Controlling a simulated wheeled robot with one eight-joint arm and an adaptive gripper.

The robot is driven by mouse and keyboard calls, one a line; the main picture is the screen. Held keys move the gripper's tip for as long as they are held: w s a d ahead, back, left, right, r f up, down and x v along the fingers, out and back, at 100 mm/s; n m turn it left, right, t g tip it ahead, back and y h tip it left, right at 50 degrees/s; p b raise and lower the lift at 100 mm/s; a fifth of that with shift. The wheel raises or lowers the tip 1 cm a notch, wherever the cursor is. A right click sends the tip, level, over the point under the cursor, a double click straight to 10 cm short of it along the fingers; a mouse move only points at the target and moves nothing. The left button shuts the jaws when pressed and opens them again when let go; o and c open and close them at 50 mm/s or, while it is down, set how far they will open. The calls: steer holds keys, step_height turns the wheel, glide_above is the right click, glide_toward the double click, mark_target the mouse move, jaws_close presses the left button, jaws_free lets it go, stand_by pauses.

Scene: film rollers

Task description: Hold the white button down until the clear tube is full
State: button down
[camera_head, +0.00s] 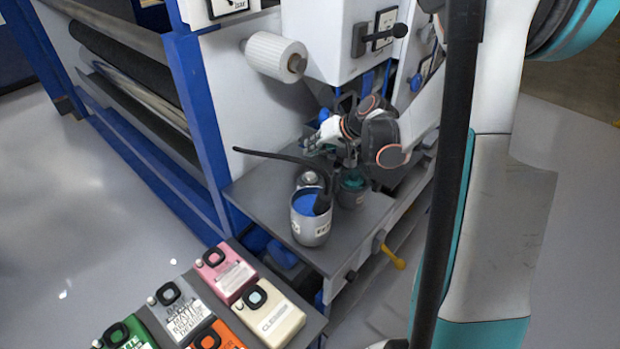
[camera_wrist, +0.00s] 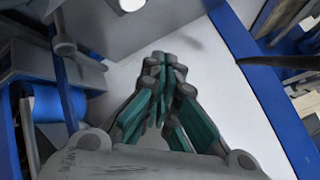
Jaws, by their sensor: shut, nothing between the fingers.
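My gripper (camera_head: 328,134) is at the white and blue roller machine, over its grey shelf, with the fingers pointing left. In the wrist view my gripper (camera_wrist: 161,62) is shut and empty, its fingertips together in front of a plain white panel (camera_wrist: 215,75). I cannot tell whether the tips touch that panel. I cannot make out the white button in either view; it may be hidden by the fingers. I cannot make out the clear tube either.
The grey shelf (camera_head: 250,195) bears a silver cup of blue liquid (camera_head: 310,222) with a black hose in it, and a dark teal jar (camera_head: 353,189). A white roll (camera_head: 273,56) juts out above. Several colored pedals, one pink (camera_head: 224,272), stand at the front.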

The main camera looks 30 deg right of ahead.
mark_target(312, 173)
steer(key=shift+f+b, duration=1.95)
steer(key=shift+f, duration=1.1)
steer(key=shift+f, duration=0.1)
steer(key=shift+f+b, duration=0.3)
steer(key=shift+b, duration=0.15)
steer(key=shift+f+b, duration=0.4)
steer(key=shift+f, duration=0.05)
steer(key=shift+r, duration=0.15)
stand_by(1.6)
steer(key=shift+r+p, duration=0.6)
steer(key=shift+r, duration=0.15)
steer(key=shift+r+p, duration=1.65)
steer(key=shift+r, duration=0.85)
